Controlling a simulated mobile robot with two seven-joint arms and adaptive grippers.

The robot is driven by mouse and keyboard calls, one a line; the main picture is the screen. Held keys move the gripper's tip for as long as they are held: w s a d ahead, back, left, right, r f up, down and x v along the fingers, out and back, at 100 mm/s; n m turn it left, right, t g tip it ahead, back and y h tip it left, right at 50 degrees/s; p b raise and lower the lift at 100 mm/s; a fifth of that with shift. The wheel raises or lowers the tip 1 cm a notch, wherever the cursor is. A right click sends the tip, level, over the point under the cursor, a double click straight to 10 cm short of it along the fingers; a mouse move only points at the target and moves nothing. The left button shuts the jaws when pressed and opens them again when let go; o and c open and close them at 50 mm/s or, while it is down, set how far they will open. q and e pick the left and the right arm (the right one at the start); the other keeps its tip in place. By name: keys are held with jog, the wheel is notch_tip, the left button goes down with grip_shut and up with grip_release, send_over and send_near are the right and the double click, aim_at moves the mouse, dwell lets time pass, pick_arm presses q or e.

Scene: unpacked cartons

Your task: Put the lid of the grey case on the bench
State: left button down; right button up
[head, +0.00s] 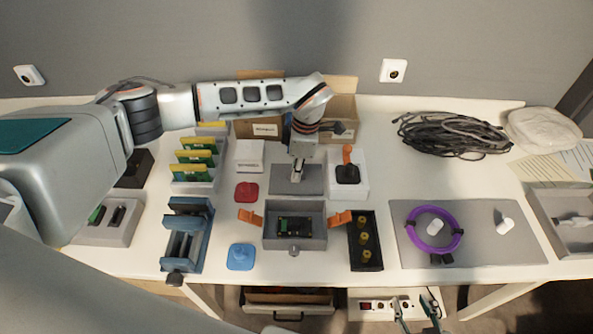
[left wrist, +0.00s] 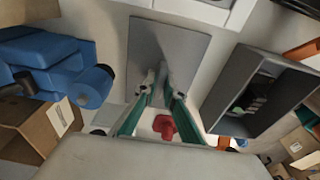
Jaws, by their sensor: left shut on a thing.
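The grey case (head: 268,236) stands open on the bench (head: 345,275), with raised orange latches at both sides and a green circuit board (head: 294,227) inside. Its flat grey lid (head: 283,184) is just behind it; I cannot tell whether the lid touches the bench. My left gripper (head: 298,178) comes down from above, shut on the lid. In the left wrist view its fingertips (left wrist: 162,86) close at the lid (left wrist: 165,45), and the case (left wrist: 225,112) is at the right. My right gripper (head: 412,302) shows at the bottom edge, fingers apart and empty.
A red piece (head: 247,191), a blue piece (head: 241,256), a blue vice (head: 184,245) and a black tray (head: 367,262) surround the case. A joystick box (head: 358,190) stands right of the lid. A grey mat (head: 480,252) holds a purple ring (head: 411,232). Cartons stand behind.

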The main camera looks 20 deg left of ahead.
pick_arm(q)
jog(key=shift+f, duration=0.1)
jog(key=c, duration=2.1)
grip_release()
jog(key=shift+c, duration=0.2)
notch_tip(320, 180, up, 12)
jog(key=d, duration=0.1)
jog(key=shift+w+d+r, duration=0.2)
